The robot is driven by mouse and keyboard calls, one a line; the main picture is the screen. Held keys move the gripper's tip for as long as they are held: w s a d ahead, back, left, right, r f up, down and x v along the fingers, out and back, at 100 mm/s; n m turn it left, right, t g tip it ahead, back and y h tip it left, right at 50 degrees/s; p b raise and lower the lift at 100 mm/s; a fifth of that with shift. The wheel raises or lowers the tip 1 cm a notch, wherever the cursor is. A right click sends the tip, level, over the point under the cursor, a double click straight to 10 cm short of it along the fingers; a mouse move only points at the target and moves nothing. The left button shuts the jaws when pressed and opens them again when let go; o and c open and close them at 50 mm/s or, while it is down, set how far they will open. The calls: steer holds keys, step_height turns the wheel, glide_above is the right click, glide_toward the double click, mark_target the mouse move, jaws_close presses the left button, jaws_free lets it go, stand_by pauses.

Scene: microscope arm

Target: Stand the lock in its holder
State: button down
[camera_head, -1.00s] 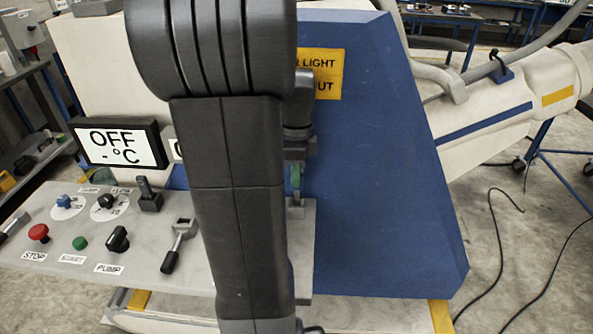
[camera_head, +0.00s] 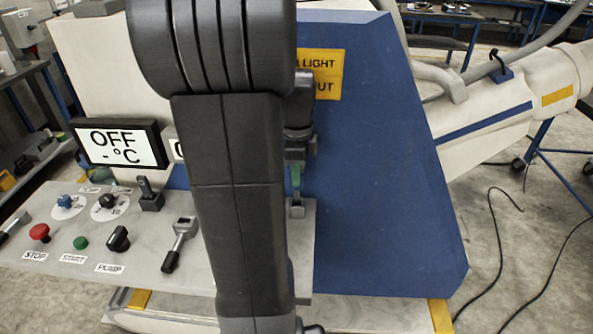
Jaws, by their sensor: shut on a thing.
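My gripper (camera_head: 297,160) is mostly hidden behind my own dark arm. Only its right side shows, pointing down in front of the blue panel. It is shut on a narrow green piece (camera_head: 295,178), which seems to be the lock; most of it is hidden. Just below the green piece is a small grey upright part (camera_head: 297,208) at the right end of the grey control shelf. It may be the holder. I cannot tell whether the green piece touches it or is seated in it.
The grey control shelf (camera_head: 50,250) carries a red stop button (camera_head: 39,232), a green start button (camera_head: 80,243), knobs and levers. A grey-and-black lever (camera_head: 180,243) stands close left of my arm. The blue panel (camera_head: 385,180) rises behind. Cables lie on the floor at right.

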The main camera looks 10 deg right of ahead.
mark_target(296, 190)
steer(key=shift+f+b, duration=1.6)
steer(key=shift+f, duration=0.85)
steer(key=c, duration=1.2)
jaws_free()
steer(key=shift+o, duration=0.2)
step_height(296, 190, up, 14)
steer(key=shift+f+p, duration=0.1)
steer(key=shift+p, duration=0.2)
step_height(296, 190, down, 14)
steer(key=shift+r+b, duration=0.1)
steer(key=shift+b, duration=0.2)
steer(key=shift+r, duration=0.25)
steer(key=shift+f, duration=0.15)
